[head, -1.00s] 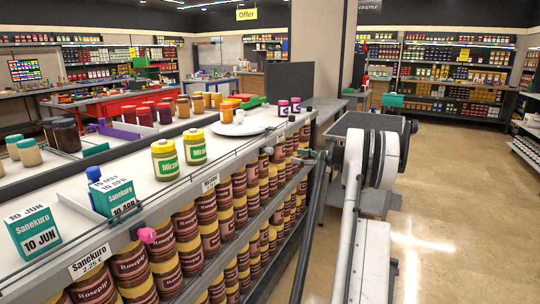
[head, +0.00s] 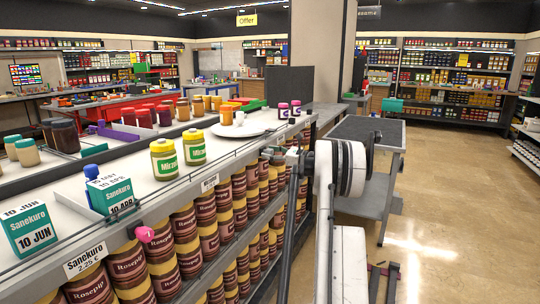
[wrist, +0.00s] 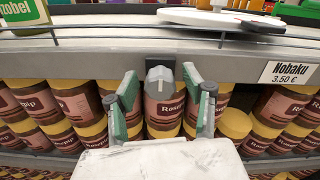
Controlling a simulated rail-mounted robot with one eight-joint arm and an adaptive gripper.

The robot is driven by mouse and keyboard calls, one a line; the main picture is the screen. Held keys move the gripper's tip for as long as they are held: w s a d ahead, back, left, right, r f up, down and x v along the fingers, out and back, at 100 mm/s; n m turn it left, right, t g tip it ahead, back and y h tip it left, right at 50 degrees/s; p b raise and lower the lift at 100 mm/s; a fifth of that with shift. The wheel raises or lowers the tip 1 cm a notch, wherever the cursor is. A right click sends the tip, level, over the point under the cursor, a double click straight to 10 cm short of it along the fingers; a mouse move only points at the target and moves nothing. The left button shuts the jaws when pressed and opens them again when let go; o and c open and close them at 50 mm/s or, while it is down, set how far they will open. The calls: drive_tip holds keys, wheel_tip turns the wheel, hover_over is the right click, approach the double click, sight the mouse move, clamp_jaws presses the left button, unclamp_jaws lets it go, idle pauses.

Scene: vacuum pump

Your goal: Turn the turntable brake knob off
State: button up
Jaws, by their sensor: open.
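A grey knob (wrist: 160,84) sits on a dark mount on the shelf's front edge in the wrist view and looks like the brake knob. My gripper (wrist: 160,88) is open, with one green-padded finger on each side of the knob. I cannot tell whether either finger touches it. A white round turntable plate (head: 243,128) lies on the shelf top. Its edge also shows at the top of the wrist view (wrist: 215,19). In the head view the gripper end is small beside the shelf edge, and the knob is hard to make out there.
Brown jars with yellow lids (head: 187,222) fill the shelf below the edge. A thin rail runs along the shelf front (wrist: 120,36). A pink knob (head: 145,234) sits farther left on the edge. A grey cart (head: 368,133) stands to the right, with open floor beyond.

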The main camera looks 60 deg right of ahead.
clamp_jaws()
idle(0.4)
drive_tip(key=shift+n, duration=0.3)
drive_tip(key=n+p, duration=0.1)
drive_tip(key=n, duration=0.2)
drive_tip(key=shift+n, duration=0.3)
drive_tip(key=n, duration=0.4)
drive_tip(key=shift+n, duration=0.3)
drive_tip(key=n+p, duration=0.1)
drive_tip(key=n, duration=0.3)
drive_tip(key=shift+n, duration=2.4)
